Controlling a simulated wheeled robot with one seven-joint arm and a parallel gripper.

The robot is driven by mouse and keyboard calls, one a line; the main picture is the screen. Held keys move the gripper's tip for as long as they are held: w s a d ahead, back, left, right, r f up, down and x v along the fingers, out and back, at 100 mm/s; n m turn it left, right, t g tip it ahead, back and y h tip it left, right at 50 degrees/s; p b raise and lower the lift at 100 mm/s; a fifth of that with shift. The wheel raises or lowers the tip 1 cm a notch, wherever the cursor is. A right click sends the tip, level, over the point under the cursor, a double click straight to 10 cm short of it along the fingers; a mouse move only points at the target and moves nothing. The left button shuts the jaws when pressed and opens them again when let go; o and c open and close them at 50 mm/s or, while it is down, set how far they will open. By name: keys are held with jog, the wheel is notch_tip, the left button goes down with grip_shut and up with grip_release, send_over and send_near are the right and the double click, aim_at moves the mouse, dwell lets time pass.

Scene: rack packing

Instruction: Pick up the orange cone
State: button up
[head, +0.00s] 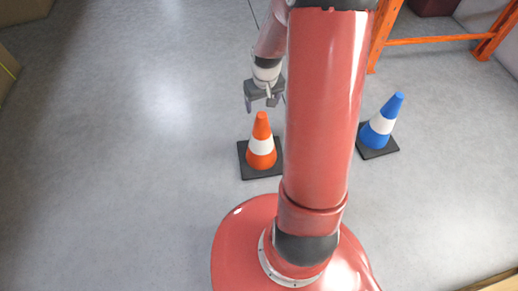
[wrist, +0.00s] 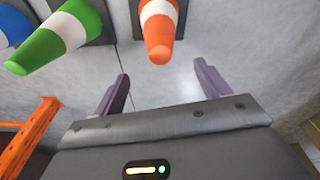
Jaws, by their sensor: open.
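The orange cone (head: 261,146) has a white band and stands upright on a black square base, on the floor just left of my arm in the head view. In the wrist view the orange cone (wrist: 159,30) is at the top centre, its tip pointing down between and beyond my fingertips. My gripper (head: 262,103) is above and behind the cone in the head view, apart from it. In the wrist view my gripper (wrist: 160,80) has its two fingers spread, with nothing between them.
A blue cone (head: 381,125) stands right of my arm. A green cone (wrist: 58,37) shows at the upper left of the wrist view; my arm seems to hide it in the head view. An orange rack frame (head: 430,40) is at the back right. The left floor is clear.

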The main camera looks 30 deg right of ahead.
aim_at(262, 114)
jog(key=f, duration=0.3)
jog(key=shift+w+d+f+b, duration=0.2)
jog(key=shift+d+f+b, duration=0.05)
jog(key=shift+f+b, duration=0.1)
jog(key=f, duration=0.2)
jog(key=f+b, duration=0.1)
jog(key=f, duration=0.3)
jog(key=shift+w+a+b, duration=0.2)
jog(key=shift+w+b, duration=0.05)
jog(key=shift+b, duration=0.05)
jog(key=shift+r, duration=0.1)
grip_shut()
